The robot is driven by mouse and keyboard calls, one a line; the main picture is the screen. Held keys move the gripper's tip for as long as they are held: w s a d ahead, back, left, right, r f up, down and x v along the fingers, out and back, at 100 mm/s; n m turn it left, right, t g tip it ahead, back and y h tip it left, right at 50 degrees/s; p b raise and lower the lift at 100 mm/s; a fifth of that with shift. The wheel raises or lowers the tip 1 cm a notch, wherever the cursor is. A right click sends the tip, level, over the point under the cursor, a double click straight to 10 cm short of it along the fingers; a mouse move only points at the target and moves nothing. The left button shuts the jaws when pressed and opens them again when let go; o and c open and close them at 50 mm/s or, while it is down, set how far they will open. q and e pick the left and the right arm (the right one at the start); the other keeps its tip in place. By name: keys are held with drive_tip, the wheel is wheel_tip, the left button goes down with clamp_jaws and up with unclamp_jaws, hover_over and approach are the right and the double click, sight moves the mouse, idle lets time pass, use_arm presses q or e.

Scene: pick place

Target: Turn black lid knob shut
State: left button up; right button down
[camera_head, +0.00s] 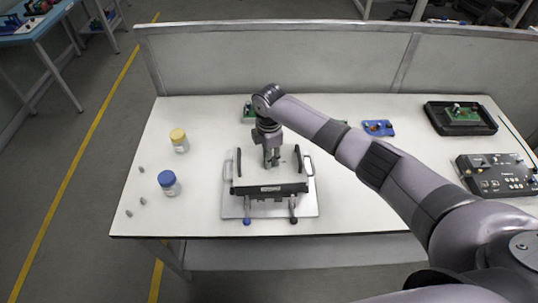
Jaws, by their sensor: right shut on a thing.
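A metal fixture plate (233,207) with two side handles sits at the middle front of the table. A black lid bar (270,189) lies across it, with upright black pieces at both sides. Two levers reach forward from it: one ends in a black knob (294,221) at the right, the other in a blue knob (247,222) at the left. My right gripper (271,162) points down over the fixture, behind the lid bar and apart from both knobs. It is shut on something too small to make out. My left gripper is not in view.
Two jars, yellow-lidded (180,143) and blue-lidded (169,185), stand at the left near several small grey parts. A blue item (378,128), a black tray (436,122) and a dark control box (477,183) are at the right. A low partition (250,62) closes the back.

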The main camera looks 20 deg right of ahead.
drive_tip(key=shift+n, duration=2.3)
drive_tip(key=c, duration=1.3)
unclamp_jaws()
drive_tip(key=shift+r, duration=0.25)
wheel_tip(320, 180, up, 12)
drive_tip(key=shift+f, duration=0.25)
